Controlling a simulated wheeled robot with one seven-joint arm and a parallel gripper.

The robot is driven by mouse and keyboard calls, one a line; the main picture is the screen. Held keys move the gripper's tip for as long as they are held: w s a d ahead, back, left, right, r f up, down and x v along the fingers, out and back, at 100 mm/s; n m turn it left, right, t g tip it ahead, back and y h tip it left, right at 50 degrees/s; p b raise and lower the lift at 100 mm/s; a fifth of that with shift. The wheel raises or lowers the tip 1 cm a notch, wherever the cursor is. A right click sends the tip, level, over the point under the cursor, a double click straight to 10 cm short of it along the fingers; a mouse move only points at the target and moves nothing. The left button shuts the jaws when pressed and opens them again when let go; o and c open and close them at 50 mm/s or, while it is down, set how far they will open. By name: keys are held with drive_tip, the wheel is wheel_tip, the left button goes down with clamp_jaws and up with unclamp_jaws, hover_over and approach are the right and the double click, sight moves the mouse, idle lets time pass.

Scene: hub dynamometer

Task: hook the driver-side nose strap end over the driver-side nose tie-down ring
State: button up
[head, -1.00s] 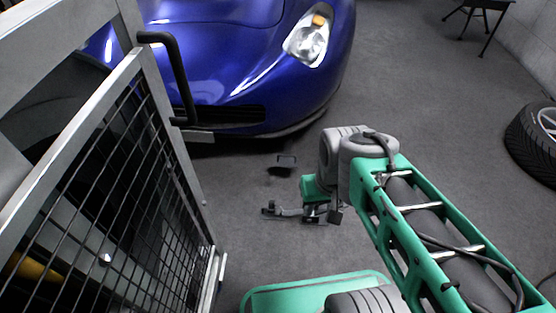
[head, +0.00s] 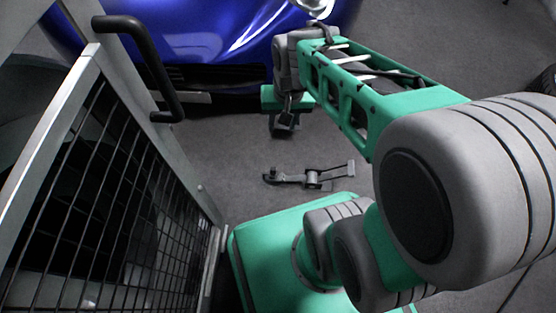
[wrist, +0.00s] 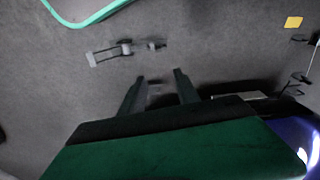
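A grey strap with a buckle (head: 312,179) lies on the floor in the head view, its small dark hook-like end at the left. It also shows in the wrist view (wrist: 124,48), beyond my fingertips. My gripper (head: 285,126) points down over the floor between the strap and the blue car (head: 215,45). In the wrist view its two fingers (wrist: 158,75) stand apart. A small pale piece (wrist: 157,88) shows between them, apparently on the floor; I cannot tell whether it is the tie-down ring. No ring shows clearly in the head view, where my gripper covers part of the floor.
A mesh gate (head: 110,185) with a black handle (head: 150,65) stands close on the left. The car's nose closes off the far side. Floor around the strap is clear. A yellow block (wrist: 293,22) shows at the wrist view's upper right.

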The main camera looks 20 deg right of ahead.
drive_tip(key=w+d+f+m+y+p, duration=0.1)
drive_tip(key=w+d+f+m+p, duration=0.15)
drive_tip(key=w+f+m, duration=0.4)
drive_tip(key=m+y+p, duration=0.4)
drive_tip(key=m+p, duration=0.2)
drive_tip(key=m, duration=0.8)
hover_over(275, 168)
drive_tip(key=s+d, duration=0.2)
drive_tip(key=d, duration=0.2)
wheel_tip(275, 168, down, 30)
drive_tip(key=b+x, duration=0.7)
drive_tip(key=x, duration=0.2)
drive_tip(key=shift+w+f, duration=0.2)
drive_tip(key=shift+c, duration=0.6)
clamp_jaws()
